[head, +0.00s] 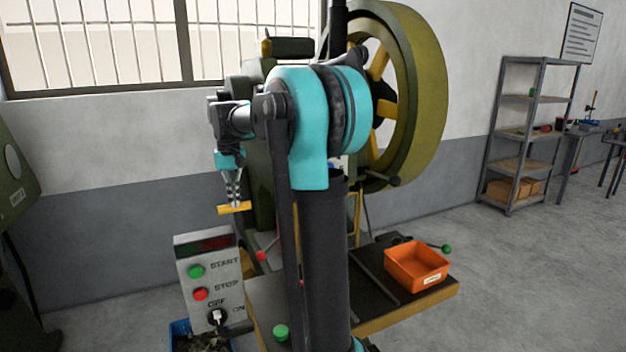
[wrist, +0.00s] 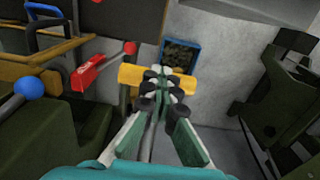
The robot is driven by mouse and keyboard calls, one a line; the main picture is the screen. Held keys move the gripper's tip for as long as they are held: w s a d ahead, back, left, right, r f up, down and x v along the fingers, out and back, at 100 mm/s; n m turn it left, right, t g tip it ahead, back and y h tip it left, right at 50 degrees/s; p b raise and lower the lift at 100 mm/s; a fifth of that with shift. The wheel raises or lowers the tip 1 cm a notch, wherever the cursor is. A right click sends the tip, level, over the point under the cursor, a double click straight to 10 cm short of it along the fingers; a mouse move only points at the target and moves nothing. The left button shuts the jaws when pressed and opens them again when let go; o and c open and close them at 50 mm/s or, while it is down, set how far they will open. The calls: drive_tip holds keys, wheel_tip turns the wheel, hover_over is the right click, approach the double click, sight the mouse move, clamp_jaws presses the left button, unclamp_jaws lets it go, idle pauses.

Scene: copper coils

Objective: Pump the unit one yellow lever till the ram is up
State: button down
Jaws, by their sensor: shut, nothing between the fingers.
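The yellow lever (head: 235,208) shows in the head view as a short yellow bar directly at the fingertips of my gripper (head: 233,197). In the wrist view the yellow lever (wrist: 130,76) lies crosswise behind the fingertips of my gripper (wrist: 163,88). My gripper is shut, points down and holds nothing. The fingertips overlap the bar in both views; I cannot tell whether they touch it. The press (head: 262,170) stands behind my arm, which hides much of its front. I cannot make out the ram.
A control box (head: 209,275) with green START and red STOP buttons stands below my gripper. A blue bin (head: 180,335) is on the floor beside it. An orange tray (head: 416,265) sits on the dark bench. In the wrist view, blue-knobbed (wrist: 30,86) and red-knobbed (wrist: 130,48) levers are at left.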

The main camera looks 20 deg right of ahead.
drive_tip(key=shift+w, duration=0.2)
drive_tip(key=shift+w+f, duration=0.9)
drive_tip(key=shift+w, duration=0.1)
drive_tip(key=s+r, duration=0.8)
drive_tip(key=r, duration=0.5)
drive_tip(key=shift+w, duration=0.1)
idle(0.5)
drive_tip(key=shift+f, duration=0.6)
drive_tip(key=shift+w+f, duration=0.1)
drive_tip(key=shift+w, duration=0.05)
